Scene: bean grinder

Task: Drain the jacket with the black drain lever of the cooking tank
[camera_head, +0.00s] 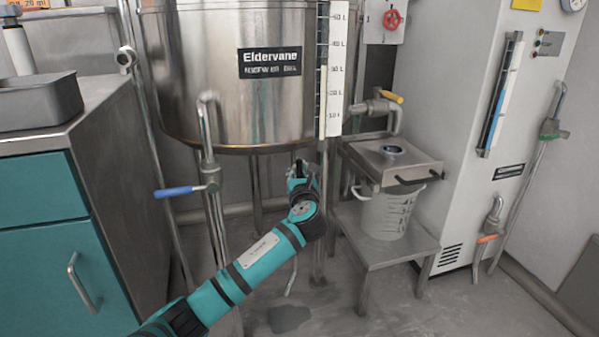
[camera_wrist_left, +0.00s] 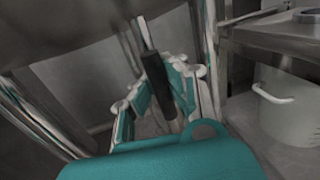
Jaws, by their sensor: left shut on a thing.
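The cooking tank (camera_head: 230,90) is a large steel vessel with an "Eldervane" plate, standing on legs. My left arm reaches in from the lower left, and my left gripper (camera_head: 302,172) is under the tank's bottom edge, near a leg. In the left wrist view the black drain lever (camera_wrist_left: 155,78) stands between the fingers of the left gripper (camera_wrist_left: 165,95), which are shut on it. In the head view the lever is hidden behind the gripper. A thin pipe end (camera_head: 291,280) shows below it, above a dark wet patch (camera_head: 289,318) on the floor. My right gripper is not in view.
A pipe with a blue lever (camera_head: 180,191) stands left of the gripper. A teal cabinet (camera_head: 70,235) is at the left, a white cabinet (camera_head: 465,90) at the right.

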